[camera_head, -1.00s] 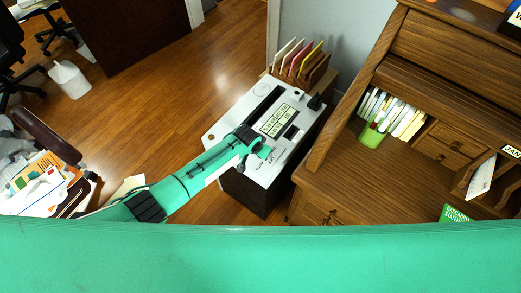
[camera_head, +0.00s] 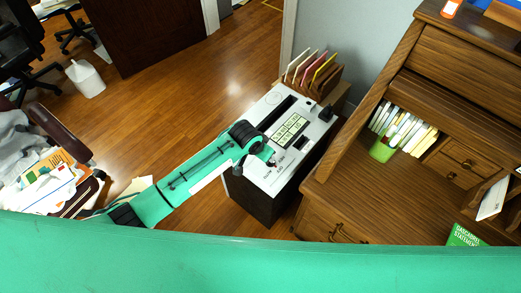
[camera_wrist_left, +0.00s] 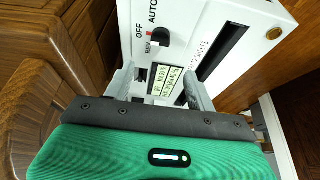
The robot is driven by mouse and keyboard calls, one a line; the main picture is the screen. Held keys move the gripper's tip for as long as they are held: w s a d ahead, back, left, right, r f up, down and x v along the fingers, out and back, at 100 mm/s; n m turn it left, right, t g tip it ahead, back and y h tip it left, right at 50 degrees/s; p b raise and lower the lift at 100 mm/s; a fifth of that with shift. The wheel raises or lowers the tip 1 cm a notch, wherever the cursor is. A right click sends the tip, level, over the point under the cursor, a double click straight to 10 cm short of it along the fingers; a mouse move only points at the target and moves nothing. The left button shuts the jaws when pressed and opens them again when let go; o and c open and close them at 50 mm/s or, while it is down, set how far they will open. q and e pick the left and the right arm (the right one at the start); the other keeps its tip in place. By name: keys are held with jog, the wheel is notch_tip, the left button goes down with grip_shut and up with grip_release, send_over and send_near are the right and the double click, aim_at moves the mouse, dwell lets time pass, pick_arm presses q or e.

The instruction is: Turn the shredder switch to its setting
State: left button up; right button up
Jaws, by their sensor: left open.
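The white-topped shredder (camera_head: 263,177) stands on the floor left of the desk. In the left wrist view, its white top (camera_wrist_left: 200,20) carries a switch with a dark knob and a red mark (camera_wrist_left: 160,37), beside printed OFF, AUTO and REV labels. My left gripper (camera_wrist_left: 161,84) is open and empty, its two fingers apart over the top. The knob lies beyond the fingertips in that view, not between them. My right gripper is not in view.
A wooden desk (camera_head: 375,185) stands close on the shredder's right. A rack of colored folders (camera_head: 315,70) is behind the shredder. Wooden floor (camera_head: 180,110) is free to the left. A chair with papers (camera_head: 45,180) is at the far left.

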pick_arm(q)
jog(key=shift+v, duration=1.2)
jog(key=s+a+r+n+y, duration=0.1)
jog(key=s+a+r+n, duration=0.2)
jog(key=s+a, duration=0.9)
jog(key=s+a+r+n+y, duration=0.25)
jog(key=s+a, duration=0.55)
jog(key=s, duration=0.7)
notch_tip(320, 180, down, 28)
jog(key=g, duration=0.1)
jog(key=s+a+f+g, duration=0.1)
jog(key=s+a+f, duration=0.1)
jog(key=s+f, duration=1.8)
jog(key=shift+a+f+m+g+h, duration=0.35)
jog(key=shift+f+g, duration=0.05)
jog(key=shift+f, duration=0.15)
